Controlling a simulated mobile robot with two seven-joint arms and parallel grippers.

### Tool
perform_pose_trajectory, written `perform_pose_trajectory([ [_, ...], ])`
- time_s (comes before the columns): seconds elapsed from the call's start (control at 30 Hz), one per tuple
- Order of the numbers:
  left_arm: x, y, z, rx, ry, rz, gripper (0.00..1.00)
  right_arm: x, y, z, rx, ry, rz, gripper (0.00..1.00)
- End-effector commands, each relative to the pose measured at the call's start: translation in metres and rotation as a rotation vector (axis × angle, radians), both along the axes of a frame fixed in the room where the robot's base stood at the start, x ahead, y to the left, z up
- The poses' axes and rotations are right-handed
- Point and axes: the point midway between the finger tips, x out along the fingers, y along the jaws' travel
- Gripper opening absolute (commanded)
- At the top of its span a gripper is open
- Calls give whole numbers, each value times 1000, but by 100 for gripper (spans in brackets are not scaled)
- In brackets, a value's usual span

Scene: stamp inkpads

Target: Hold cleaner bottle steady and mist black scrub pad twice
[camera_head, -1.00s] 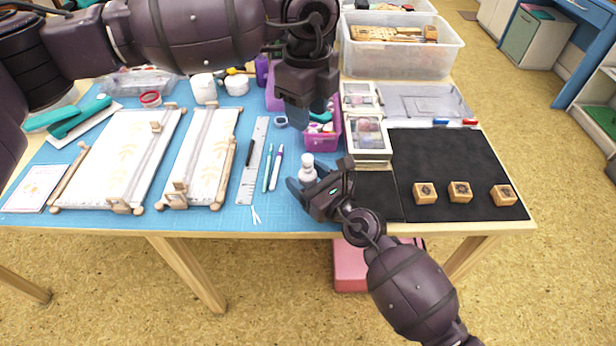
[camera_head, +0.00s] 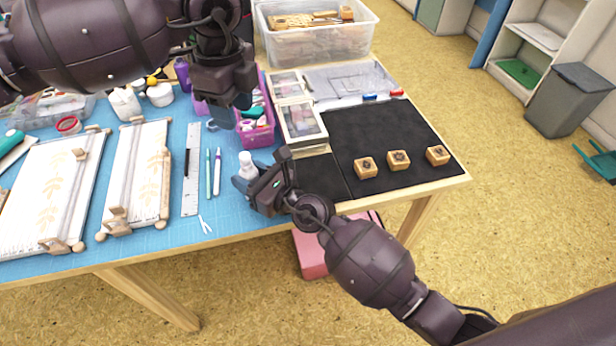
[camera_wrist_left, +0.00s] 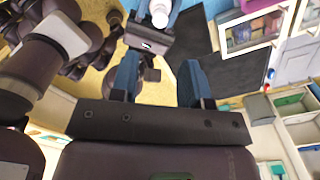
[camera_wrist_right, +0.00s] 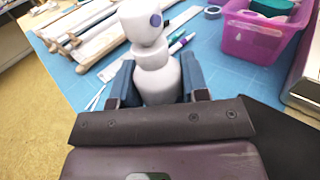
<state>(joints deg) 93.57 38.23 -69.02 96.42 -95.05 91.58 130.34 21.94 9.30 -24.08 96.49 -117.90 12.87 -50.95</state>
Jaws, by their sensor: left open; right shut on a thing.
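The cleaner bottle is a small white bottle (camera_head: 247,162) standing upright near the table's front edge. It fills the middle of the right wrist view (camera_wrist_right: 154,70). My right gripper (camera_head: 246,183) is shut around its body, a blue finger on each side. My left gripper (camera_head: 232,102) hangs higher, open and empty, above and behind the bottle. The left wrist view shows the bottle's top (camera_wrist_left: 160,12) beyond its spread fingers. A small plain black pad (camera_head: 322,178), apparently the scrub pad, lies flat right of the bottle, partly hidden by my right gripper.
A large black mat (camera_head: 390,128) holds three wooden stamps (camera_head: 399,160). Framed boxes (camera_head: 301,123) and a purple basket (camera_head: 257,132) stand behind the bottle. A ruler (camera_head: 191,180), pens (camera_head: 213,172) and wooden frames with cloth (camera_head: 140,175) lie left.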

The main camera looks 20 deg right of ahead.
Motion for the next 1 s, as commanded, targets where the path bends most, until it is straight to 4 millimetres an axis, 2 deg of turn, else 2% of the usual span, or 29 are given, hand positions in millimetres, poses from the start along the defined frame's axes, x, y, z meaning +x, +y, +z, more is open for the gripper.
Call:
perform_pose_trajectory([
  [0.37, 0, 0, 0, 0, 0, 0, 43, 0, 0, -1, -1, 1, -1, 15],
  [0.53, 0, 0, -1, -1, 1, -32, 18, 0, -1, -1, -1, 1, -1, 15],
  [0.67, -1, -1, -1, -1, 2, -134, 0, 0, -1, -1, -1, 1, -1, 15],
  [1.0, 0, 0, -1, -1, 1, -386, 0, 0, 0, -1, -1, 1, -1, 15],
])
